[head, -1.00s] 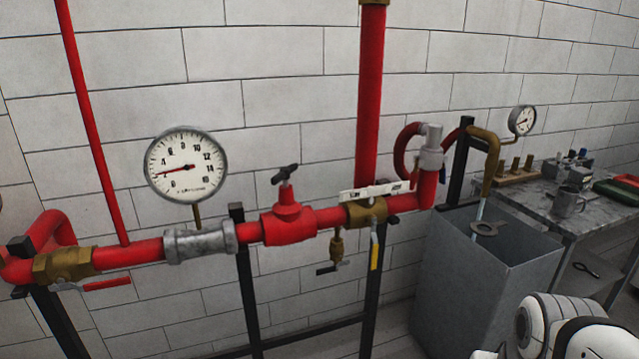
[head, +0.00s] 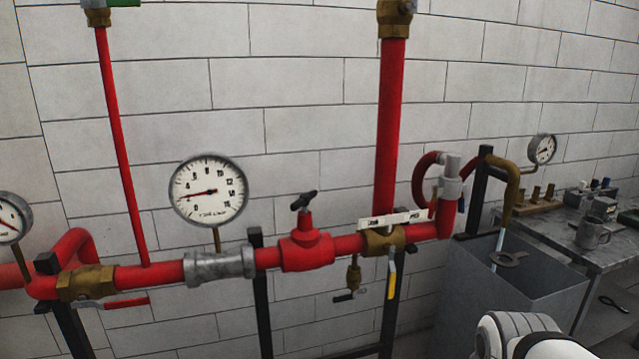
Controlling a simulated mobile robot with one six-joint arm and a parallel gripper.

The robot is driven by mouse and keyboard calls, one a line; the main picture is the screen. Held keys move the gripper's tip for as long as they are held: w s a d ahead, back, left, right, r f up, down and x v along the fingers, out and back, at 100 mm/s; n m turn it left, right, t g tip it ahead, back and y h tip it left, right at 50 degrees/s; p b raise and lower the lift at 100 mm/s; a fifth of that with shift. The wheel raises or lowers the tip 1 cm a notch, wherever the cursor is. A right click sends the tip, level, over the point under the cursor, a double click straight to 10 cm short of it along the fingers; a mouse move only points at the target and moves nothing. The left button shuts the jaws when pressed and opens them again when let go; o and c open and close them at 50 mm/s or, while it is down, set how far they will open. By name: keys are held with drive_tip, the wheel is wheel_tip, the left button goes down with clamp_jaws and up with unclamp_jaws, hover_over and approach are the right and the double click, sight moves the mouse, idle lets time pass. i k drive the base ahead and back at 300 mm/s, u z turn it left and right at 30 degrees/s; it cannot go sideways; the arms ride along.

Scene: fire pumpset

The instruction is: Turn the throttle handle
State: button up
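A red valve body (head: 307,250) sits in the horizontal red pipe near the middle of the head view. A small black handle (head: 304,200) stands on top of its stem, and it looks like the throttle handle. Nothing touches this handle. My gripper is not in view. Only a white rounded part of my arm shows at the bottom right, well away from the handle.
A large round gauge (head: 209,190) stands left of the valve. A white label (head: 391,219) and a brass valve (head: 384,241) are to the right. A grey open tank (head: 548,277) and a workbench (head: 562,232) stand farther right. A brick wall is behind.

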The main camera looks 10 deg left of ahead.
sight(304, 201)
drive_tip(key=u, duration=0.45)
drive_tip(key=i, duration=0.75)
drive_tip(key=u, duration=0.4)
